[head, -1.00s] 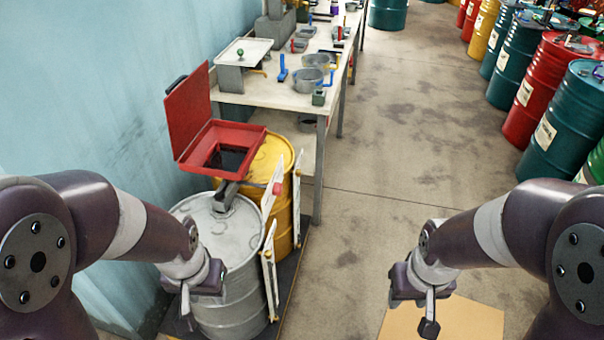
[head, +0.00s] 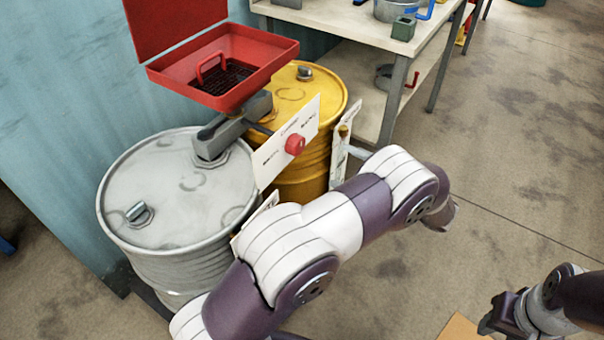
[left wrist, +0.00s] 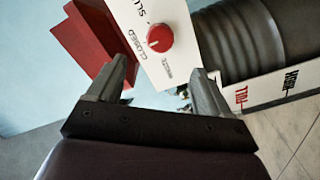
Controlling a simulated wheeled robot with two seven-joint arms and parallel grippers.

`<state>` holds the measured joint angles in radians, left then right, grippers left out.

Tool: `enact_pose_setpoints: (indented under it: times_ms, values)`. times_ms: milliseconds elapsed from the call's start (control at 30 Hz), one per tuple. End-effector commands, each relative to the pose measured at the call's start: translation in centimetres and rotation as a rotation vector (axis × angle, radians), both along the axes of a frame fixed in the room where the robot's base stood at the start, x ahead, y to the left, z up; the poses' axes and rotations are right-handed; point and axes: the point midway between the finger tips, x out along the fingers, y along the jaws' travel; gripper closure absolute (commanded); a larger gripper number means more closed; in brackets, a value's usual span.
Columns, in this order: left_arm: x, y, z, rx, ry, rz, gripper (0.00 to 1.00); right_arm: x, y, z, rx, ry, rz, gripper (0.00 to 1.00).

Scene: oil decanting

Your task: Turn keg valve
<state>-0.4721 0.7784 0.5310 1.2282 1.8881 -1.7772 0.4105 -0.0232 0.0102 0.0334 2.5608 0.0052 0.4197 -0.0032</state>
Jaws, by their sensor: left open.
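The keg valve's round red knob (head: 294,145) sits on a white lettered plate (head: 271,163) in front of the drums. In the left wrist view the red knob (left wrist: 160,37) shows large on the white plate (left wrist: 135,14), with "CLOSED" legible below left of it. My left gripper (left wrist: 165,78) is open, its two fingers pointing at the plate with the knob between and beyond the tips. I see no contact. In the head view my left arm hides its fingers. My right gripper (head: 500,315) is at the lower right, its fingers not clear.
A silver drum (head: 165,200) and a yellow drum (head: 330,100) stand by the wall. An open red box (head: 275,53) with a grate sits above them. A workbench (head: 340,18) stands behind.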

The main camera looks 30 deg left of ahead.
Motion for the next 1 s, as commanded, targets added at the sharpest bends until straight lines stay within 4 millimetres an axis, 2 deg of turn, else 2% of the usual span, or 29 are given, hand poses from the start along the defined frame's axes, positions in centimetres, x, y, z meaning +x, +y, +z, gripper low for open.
enact_pose_setpoints:
  times_ms: [67,300,500,633,900,933,1000]
  values:
    - [-0.3,0.9,0.0,0.007,-0.003,0.023,0.20,0.0,0.0,-0.1,0.000,-0.001,0.000,0.57]
    - [0.1,7.0,0.2,0.006,-0.001,0.024,0.20,0.0,0.0,-0.2,0.000,-0.001,0.000,0.57]
    - [0.5,11.0,0.2,0.004,-0.001,0.021,0.20,0.0,0.0,-0.5,0.000,-0.001,0.000,0.57]
    - [0.6,12.1,0.2,0.005,-0.001,0.020,0.20,0.0,0.0,-0.6,0.000,-0.001,0.000,0.57]
    - [0.7,12.3,0.2,0.005,-0.001,0.017,0.20,0.0,0.0,-0.5,0.000,-0.001,0.000,0.57]
    - [0.7,12.3,0.2,0.005,-0.001,0.017,0.27,0.0,0.0,-0.5,0.000,-0.001,0.000,0.57]
    - [0.7,12.3,0.2,0.005,-0.001,0.017,0.49,0.0,0.0,-0.5,0.000,-0.001,0.000,0.57]
